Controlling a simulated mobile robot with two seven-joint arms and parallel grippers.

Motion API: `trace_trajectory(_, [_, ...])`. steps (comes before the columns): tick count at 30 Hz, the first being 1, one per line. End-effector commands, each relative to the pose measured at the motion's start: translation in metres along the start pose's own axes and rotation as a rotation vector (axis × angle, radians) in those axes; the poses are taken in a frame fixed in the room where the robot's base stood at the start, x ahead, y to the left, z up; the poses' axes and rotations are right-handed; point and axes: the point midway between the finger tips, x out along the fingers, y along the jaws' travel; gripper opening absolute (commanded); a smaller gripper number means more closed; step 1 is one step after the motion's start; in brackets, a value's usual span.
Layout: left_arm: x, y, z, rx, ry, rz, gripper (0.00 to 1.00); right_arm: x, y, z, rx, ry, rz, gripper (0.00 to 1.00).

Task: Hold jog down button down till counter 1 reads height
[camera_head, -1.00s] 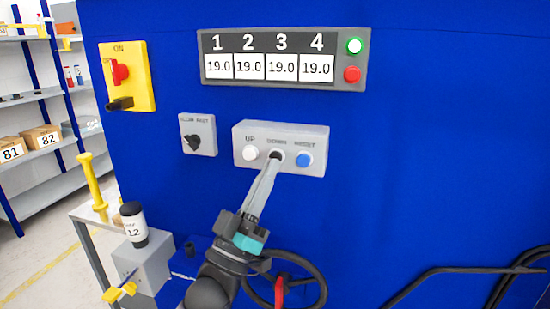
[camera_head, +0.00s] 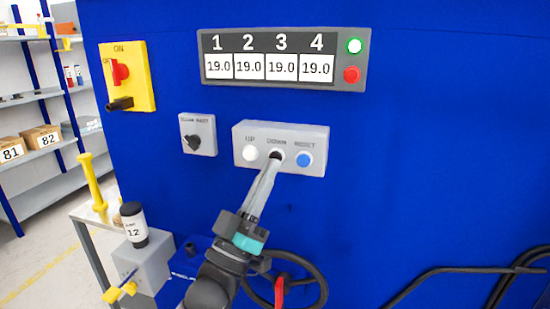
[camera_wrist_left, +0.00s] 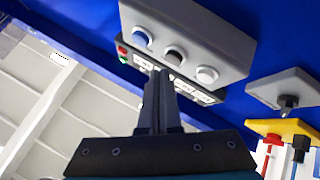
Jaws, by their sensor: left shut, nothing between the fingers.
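A grey button box (camera_head: 309,136) on the blue machine carries a white UP button (camera_head: 251,153), a dark DOWN button (camera_head: 277,153) and a blue RESET button (camera_head: 304,160). My left gripper (camera_head: 273,163) is shut and empty, its fingertips at the lower edge of the DOWN button. In the left wrist view the dark button (camera_wrist_left: 174,54) shows just beyond the fingertips (camera_wrist_left: 160,74). I cannot tell whether they touch or press it. Counter 1 (camera_head: 218,67) on the display reads 19.0, as do counters 2, 3 and 4. My right gripper is out of view.
Above are a green light (camera_head: 354,46) and a red light (camera_head: 352,75). A small rotary switch (camera_head: 196,135) and a yellow ON switch plate (camera_head: 128,78) are at left. A black handwheel (camera_head: 321,287) is below the box. Black cables (camera_head: 450,270) cross lower right.

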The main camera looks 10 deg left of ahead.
Motion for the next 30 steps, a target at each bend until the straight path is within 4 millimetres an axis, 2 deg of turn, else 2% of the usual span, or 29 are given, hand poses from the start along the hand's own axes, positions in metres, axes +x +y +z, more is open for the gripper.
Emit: trace_trajectory(30, [0.0064,-0.0046,0.0047,0.0,0.0,0.0,0.0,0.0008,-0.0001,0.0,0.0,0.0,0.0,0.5])
